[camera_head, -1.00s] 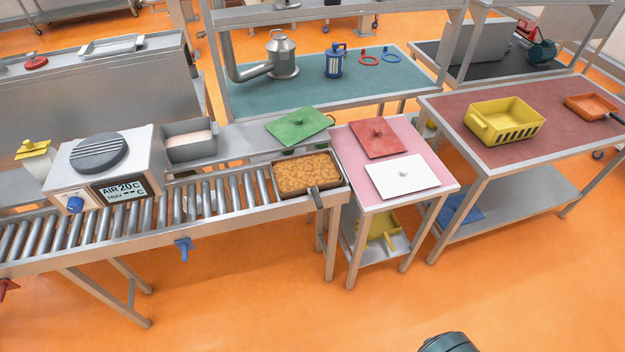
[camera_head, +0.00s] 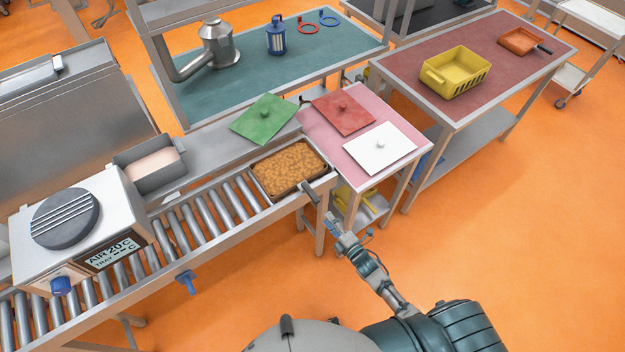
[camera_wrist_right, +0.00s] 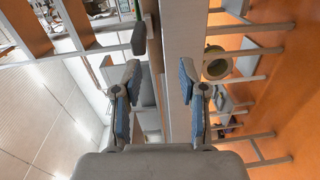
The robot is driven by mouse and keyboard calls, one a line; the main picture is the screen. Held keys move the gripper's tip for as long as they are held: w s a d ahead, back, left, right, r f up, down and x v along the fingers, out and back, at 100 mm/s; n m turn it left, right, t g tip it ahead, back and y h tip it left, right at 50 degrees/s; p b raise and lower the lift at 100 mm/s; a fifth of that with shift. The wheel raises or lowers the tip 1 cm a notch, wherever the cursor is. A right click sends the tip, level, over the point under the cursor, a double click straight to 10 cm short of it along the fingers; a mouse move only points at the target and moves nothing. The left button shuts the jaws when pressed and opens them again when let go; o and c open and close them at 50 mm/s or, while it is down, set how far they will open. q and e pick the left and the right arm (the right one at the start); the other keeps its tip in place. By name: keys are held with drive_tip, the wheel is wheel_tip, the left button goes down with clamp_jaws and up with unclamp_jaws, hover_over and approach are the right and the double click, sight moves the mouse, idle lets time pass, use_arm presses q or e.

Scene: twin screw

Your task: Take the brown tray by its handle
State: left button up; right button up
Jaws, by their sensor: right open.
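The brown tray (camera_head: 268,190), filled with lumpy brown food, sits at the right end of the roller conveyor. Its dark handle (camera_head: 309,187) sticks out over the front edge, toward my right arm. My right gripper (camera_head: 332,222) is open and empty, just below and right of the handle in the head view, apart from it. In the right wrist view, the open fingers (camera_wrist_right: 158,78) have a dark rod (camera_wrist_right: 139,38) beyond them, left of centre, which looks like the handle. My left gripper is not in view.
The roller conveyor (camera_head: 232,214) carries a heater box (camera_head: 75,225) at left. A pink-topped table (camera_head: 332,143) with red (camera_head: 343,112) and white lids (camera_head: 380,148) stands right of the tray. A green lid (camera_head: 264,119) lies behind. The floor in front is open.

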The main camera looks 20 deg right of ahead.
wheel_tip(320, 180, up, 2)
drive_tip(key=b, duration=0.4)
approach(303, 183)
wheel_tip(303, 183, down, 2)
drive_tip(key=shift+n+t, duration=0.3)
drive_tip(key=b+x, duration=0.2)
drive_tip(key=x, duration=0.5)
drive_tip(key=shift+w+a+r+b, duration=0.2)
drive_tip(key=shift+w+a+b, duration=0.05)
drive_tip(key=shift+w+b, duration=0.05)
drive_tip(key=shift+d, duration=0.5)
drive_tip(key=shift+c, duration=1.9)
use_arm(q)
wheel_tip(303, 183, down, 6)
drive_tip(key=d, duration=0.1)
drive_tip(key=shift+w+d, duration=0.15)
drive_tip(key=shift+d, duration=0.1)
use_arm(e)
drive_tip(key=shift+a, duration=0.1)
